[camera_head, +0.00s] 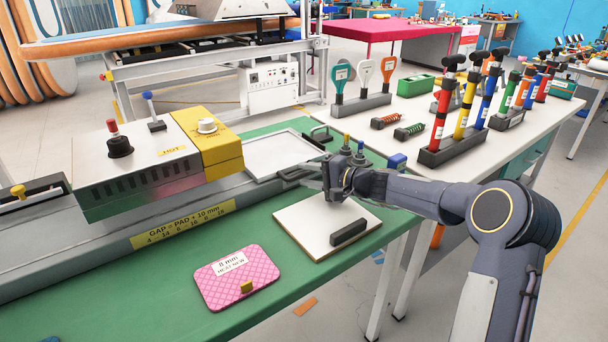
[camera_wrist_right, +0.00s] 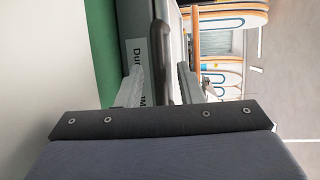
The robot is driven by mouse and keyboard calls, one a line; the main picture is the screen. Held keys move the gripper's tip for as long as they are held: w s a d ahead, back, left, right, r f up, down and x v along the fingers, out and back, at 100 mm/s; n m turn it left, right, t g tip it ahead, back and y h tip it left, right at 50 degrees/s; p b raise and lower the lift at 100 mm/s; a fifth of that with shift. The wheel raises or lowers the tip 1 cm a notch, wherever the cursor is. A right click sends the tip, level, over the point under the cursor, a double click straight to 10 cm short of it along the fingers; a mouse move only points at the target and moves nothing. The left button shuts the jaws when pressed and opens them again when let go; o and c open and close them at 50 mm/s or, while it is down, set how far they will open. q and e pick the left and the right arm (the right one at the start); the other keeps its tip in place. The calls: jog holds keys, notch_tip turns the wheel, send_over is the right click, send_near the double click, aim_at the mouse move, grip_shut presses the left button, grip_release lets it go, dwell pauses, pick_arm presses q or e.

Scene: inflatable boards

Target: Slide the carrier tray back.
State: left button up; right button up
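The carrier tray (camera_head: 284,156) is a flat pale plate with a raised grey rim, lying at the end of the grey press bed on the green bench. A dark handle (camera_head: 297,172) is at its near right corner. My right gripper (camera_head: 313,178) reaches in from the right, beside this handle. In the right wrist view, a dark bar (camera_wrist_right: 161,60) stands between the two spread fingers (camera_wrist_right: 160,88). A gap shows on its left side, so the fingers look open around it. Part of the handle is hidden by the gripper in the head view. My left gripper is out of view.
A white board with a black handle (camera_head: 330,228) lies just below my right gripper. A pink pad (camera_head: 237,277) lies on the green bench (camera_head: 170,300). The press head with a yellow block (camera_head: 208,140) stands left of the tray. Tool racks (camera_head: 455,150) stand on the white table.

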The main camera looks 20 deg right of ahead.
jog(key=shift+x, duration=0.75)
grip_shut()
